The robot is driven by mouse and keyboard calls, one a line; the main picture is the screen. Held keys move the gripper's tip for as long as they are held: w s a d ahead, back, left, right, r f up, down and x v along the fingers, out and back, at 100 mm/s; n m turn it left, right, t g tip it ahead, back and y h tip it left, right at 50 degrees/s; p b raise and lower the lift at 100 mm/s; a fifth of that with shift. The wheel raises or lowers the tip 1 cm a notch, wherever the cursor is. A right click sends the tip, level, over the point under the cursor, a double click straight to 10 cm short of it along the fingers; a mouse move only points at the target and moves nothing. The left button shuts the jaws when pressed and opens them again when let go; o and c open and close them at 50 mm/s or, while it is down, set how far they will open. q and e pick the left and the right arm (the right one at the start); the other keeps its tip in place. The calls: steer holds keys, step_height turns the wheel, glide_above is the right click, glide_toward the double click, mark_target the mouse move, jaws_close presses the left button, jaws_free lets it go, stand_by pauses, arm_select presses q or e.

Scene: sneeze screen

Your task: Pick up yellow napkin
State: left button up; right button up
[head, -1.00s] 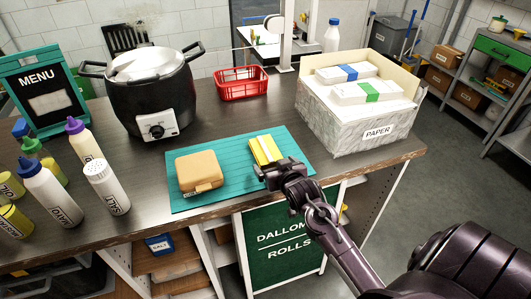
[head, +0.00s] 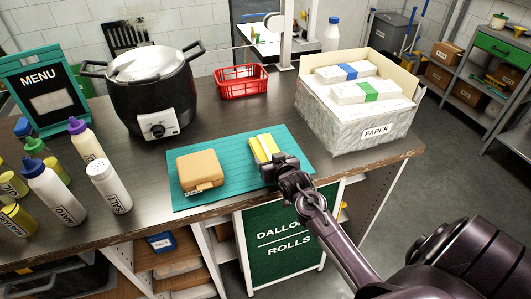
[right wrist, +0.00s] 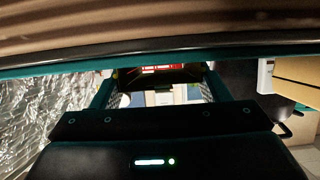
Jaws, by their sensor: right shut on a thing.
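The yellow napkin (head: 263,146), a folded yellow piece with a paler strip, lies on the teal mat (head: 236,146) on the counter. My right gripper (head: 277,167) is low over the mat and shut on the near end of the napkin, hiding that end. In the right wrist view the two fingers of the gripper (right wrist: 160,74) reach forward, and the napkin is hard to make out between them. My left gripper is not in view.
A tan lunch box (head: 199,171) sits left of the napkin on the mat. The box labelled PAPER (head: 345,128) stands close on the right, a red basket (head: 241,82) behind. A black pot (head: 150,95) and several bottles stand left. The counter's front edge is near my gripper.

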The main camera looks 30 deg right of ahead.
step_height(320, 180, up, 20)
steer(key=b, duration=0.2)
stand_by(0.4)
